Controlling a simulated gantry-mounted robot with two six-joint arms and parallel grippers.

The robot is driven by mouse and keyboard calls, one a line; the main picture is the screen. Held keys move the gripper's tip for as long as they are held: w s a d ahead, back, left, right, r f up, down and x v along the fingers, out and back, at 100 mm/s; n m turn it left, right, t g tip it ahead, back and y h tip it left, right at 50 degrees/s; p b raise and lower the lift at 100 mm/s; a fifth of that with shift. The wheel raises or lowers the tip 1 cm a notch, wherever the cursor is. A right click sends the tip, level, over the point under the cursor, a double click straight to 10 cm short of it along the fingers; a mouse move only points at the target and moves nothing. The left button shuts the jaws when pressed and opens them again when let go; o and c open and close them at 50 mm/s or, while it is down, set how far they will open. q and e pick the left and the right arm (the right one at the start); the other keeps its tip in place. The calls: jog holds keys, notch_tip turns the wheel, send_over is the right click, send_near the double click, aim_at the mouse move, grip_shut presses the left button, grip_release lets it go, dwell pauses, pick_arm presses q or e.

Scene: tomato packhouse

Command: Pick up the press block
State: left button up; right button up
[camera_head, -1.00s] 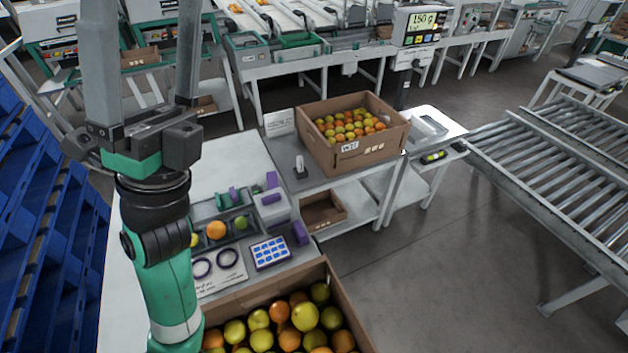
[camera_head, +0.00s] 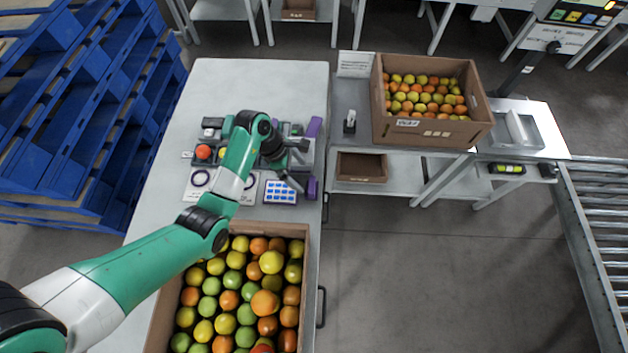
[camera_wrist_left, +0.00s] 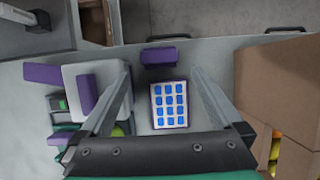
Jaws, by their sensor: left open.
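My left gripper (camera_head: 300,166) is open and empty over the right side of the workbench; its two fingers also frame the left wrist view (camera_wrist_left: 162,75). A small purple block (camera_head: 311,188), likely the press block, lies near the bench's right edge beside a blue-celled pad (camera_head: 280,192). In the left wrist view the purple block (camera_wrist_left: 159,56) sits just beyond and between the fingertips, apart from them. The blue-celled pad (camera_wrist_left: 169,105) shows between the fingers. Another purple piece (camera_head: 314,127) stands farther back. My right gripper is not in view.
An open carton of tomatoes (camera_head: 301,232) stands at the bench's front. Another filled carton (camera_head: 430,132) is on the side table at the right. A grey holder with fruit (camera_head: 188,155) lies left of my gripper. The back of the bench is clear.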

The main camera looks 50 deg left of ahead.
aim_at(311, 185)
pick_arm(q)
jog(key=b+x, duration=0.1)
jog(key=x, duration=0.2)
jog(key=shift+w+d+f, duration=0.1)
jog(key=shift+f, duration=0.05)
jog(key=b+x, duration=0.2)
jog(key=x, duration=0.3)
jog(key=shift+w+d+f+b, duration=0.15)
jog(key=shift+f+b, duration=0.2)
jog(key=shift+b, duration=0.05)
jog(key=shift+r, duration=0.1)
